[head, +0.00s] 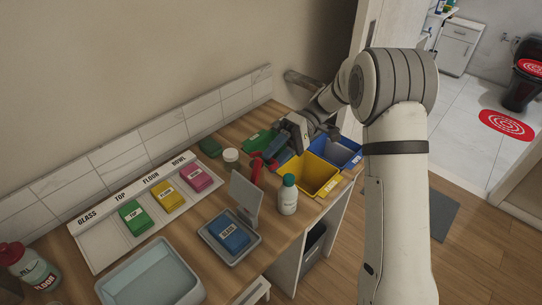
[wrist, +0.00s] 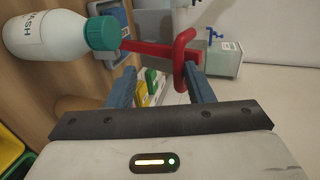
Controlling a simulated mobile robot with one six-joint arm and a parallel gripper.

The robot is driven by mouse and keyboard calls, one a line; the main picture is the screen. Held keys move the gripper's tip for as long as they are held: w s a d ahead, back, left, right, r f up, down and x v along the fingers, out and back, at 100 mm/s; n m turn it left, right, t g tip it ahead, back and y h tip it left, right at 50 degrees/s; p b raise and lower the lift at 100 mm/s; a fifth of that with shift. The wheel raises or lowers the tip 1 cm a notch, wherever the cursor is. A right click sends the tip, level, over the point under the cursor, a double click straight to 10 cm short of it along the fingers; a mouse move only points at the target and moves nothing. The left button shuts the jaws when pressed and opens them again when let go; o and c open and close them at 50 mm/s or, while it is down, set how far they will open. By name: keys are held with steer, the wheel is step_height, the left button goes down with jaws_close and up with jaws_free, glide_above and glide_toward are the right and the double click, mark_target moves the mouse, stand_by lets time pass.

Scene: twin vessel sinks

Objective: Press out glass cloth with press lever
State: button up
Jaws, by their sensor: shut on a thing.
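The blue cloth labelled GLASS (head: 230,237) lies flat in the grey press tray (head: 212,250) in the head view. The grey press plate (head: 246,202) is tilted up above the tray, clear of the cloth. The red press lever (head: 257,172) rises behind the plate; its bar and curved handle (wrist: 184,62) also show in the wrist view. The fingers show in the wrist view (wrist: 161,74). The exact contact is partly hidden.
A white green-capped bottle (head: 288,195) stands close right of the lever. Yellow (head: 318,178) and blue (head: 345,150) bins sit at the counter's right end. A basin (head: 150,277) is in front; a labelled rack (head: 106,232) holds green, yellow and pink cloths. A white jar (head: 231,158) stands behind.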

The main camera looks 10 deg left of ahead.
steer(key=shift+f, duration=0.25)
steer(key=p+v, duration=0.1)
steer(key=v, duration=0.7)
steer(key=shift+r, duration=0.2)
steer(key=shift+s, duration=0.1)
